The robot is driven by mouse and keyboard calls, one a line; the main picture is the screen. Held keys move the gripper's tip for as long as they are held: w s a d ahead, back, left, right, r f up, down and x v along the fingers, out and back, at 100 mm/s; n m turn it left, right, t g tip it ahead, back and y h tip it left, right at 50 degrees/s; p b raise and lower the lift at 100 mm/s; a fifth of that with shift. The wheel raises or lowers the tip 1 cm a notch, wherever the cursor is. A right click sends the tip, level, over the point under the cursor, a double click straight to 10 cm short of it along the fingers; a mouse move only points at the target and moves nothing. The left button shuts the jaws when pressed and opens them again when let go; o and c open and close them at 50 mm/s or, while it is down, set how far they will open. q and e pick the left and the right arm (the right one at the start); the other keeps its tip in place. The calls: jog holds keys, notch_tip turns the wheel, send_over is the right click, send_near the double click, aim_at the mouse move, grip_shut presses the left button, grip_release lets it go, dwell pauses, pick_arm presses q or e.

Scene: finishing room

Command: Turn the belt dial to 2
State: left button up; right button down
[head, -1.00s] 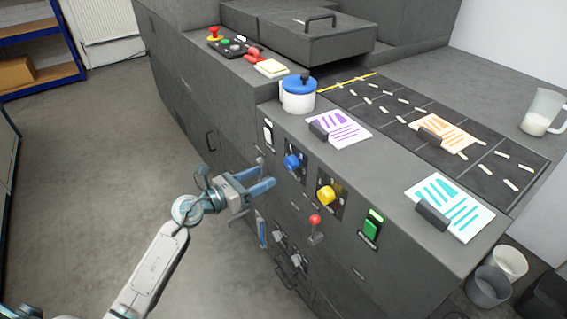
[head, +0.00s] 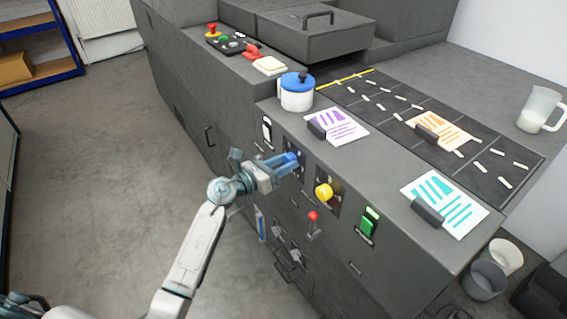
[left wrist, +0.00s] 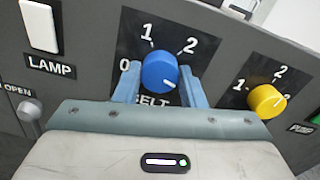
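The blue belt dial (left wrist: 159,70) sits on a black plate marked 0, 1 and 2, with the BELT label partly hidden below it. A small white mark shows on the dial's lower right. In the head view the dial (head: 291,157) is mostly behind my fingers. My left gripper (left wrist: 158,88) is open, one finger on each side of the dial; small gaps seem to show, and I cannot tell if either finger touches it. It also shows in the head view (head: 286,166), at the machine's front panel. My right gripper is not in view.
A yellow dial (head: 324,192) is right of the belt dial, then a red-knobbed lever (head: 313,219) and a green switch (head: 369,222). The white lamp switch (left wrist: 39,25) is on the left. A blue-lidded pot (head: 297,93) stands on the ledge above.

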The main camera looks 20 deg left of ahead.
pick_arm(q)
jog(key=c, duration=0.4)
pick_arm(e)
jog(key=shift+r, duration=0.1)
pick_arm(q)
jog(key=shift+r+n+p, duration=0.1)
jog(key=shift+n+p, duration=0.2)
jog(key=shift+p, duration=0.15)
jog(key=shift+r+n+p, duration=0.1)
jog(key=shift+n+p, duration=0.4)
jog(key=shift+p, duration=0.15)
jog(key=n+p, duration=0.8)
jog(key=p, duration=0.1)
jog(key=shift+r+n, duration=0.1)
jog(key=shift+n, duration=0.3)
jog(key=shift+f+n+p, duration=0.2)
jog(key=shift+n+p, duration=1.4)
jog(key=shift+p, duration=0.05)
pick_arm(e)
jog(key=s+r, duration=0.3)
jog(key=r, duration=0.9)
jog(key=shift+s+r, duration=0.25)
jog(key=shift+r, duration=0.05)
